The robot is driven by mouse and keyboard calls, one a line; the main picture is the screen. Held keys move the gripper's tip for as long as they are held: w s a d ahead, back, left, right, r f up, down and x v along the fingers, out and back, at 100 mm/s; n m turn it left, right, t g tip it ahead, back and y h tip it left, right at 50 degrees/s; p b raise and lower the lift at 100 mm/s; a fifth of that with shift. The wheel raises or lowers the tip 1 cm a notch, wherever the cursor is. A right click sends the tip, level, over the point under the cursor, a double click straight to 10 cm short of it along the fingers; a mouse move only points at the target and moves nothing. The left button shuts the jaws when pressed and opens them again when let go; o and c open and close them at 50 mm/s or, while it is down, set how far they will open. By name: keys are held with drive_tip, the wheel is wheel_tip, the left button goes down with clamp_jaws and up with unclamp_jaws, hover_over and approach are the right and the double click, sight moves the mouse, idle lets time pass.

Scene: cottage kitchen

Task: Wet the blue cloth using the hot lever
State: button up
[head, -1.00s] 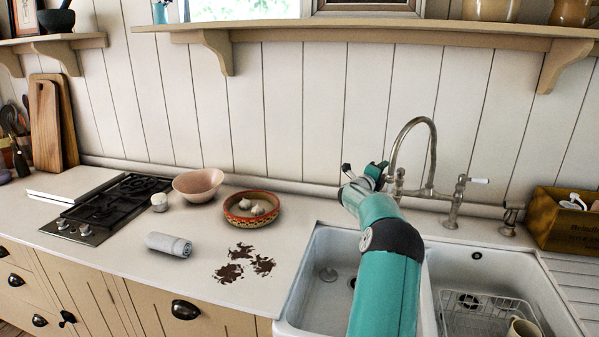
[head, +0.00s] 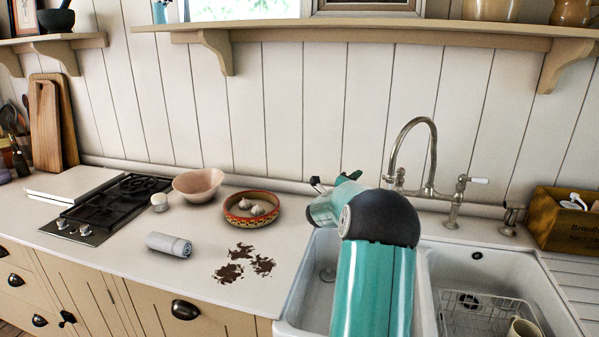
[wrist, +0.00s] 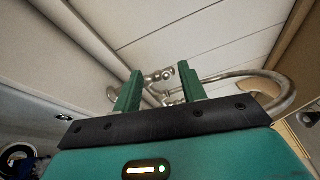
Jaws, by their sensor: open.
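A tall metal swan-neck tap (head: 433,150) stands behind the double sink. Its right lever has a white handle (head: 478,180). The left side of the tap (head: 397,178) is partly covered by my arm, and I cannot read any hot marking. My gripper (head: 345,178) is left of the tap, partly hidden by my own wrist. In the wrist view its two green fingers (wrist: 158,82) are open and empty, with tap metalwork (wrist: 160,76) beyond the gap. A blue patch (wrist: 29,163) shows at that view's lower left; I cannot tell whether it is the cloth.
A rolled grey cloth (head: 168,245) lies on the counter beside brown crumbs (head: 243,263). A patterned bowl (head: 251,219) holding garlic and a pink bowl (head: 198,184) stand behind. The right basin (head: 545,300) holds a wire rack and a mug. A wooden box (head: 566,222) stands right.

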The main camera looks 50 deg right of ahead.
drive_tip(key=w+a+r+n+t+y, duration=0.1)
drive_tip(key=w+a+r+n+t, duration=0.1)
drive_tip(key=a, duration=0.5)
drive_tip(key=w+a+r+n+t+y, duration=0.2)
drive_tip(key=w+a+n+t, duration=0.3)
drive_tip(key=w, duration=0.4)
drive_tip(key=shift+a+r+n, duration=0.7)
drive_tip(key=shift+a+n, duration=0.1)
drive_tip(key=shift+a, duration=0.1)
